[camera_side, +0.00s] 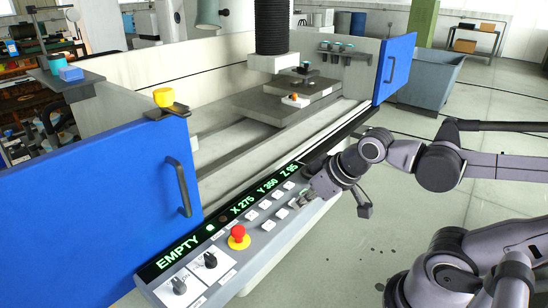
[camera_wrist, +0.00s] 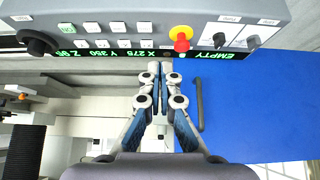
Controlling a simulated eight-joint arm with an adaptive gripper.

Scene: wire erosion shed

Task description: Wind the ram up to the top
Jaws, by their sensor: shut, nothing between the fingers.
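The ram is a black bellows column (camera_side: 272,25) with a pale grey head (camera_side: 274,62) over the work tank; its bellows also show at the lower left of the wrist view (camera_wrist: 25,152). The sloping control panel (camera_side: 262,238) carries several white buttons (camera_side: 265,205); they show in rows in the wrist view (camera_wrist: 96,43). The display (camera_side: 222,222) reads EMPTY, X 275, Y 350, Z 95. My gripper (camera_side: 304,199) is shut and empty by the panel's right part. In the wrist view its fingertips (camera_wrist: 160,68) lie near the display edge. I cannot tell whether they touch anything.
A red stop button (camera_side: 239,232) on a yellow base and two black knobs (camera_side: 210,260) sit on the panel's left part. Blue doors stand left (camera_side: 110,205) and right (camera_side: 396,66) of the tank. A grey bin (camera_side: 432,80) stands behind, with open floor at right.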

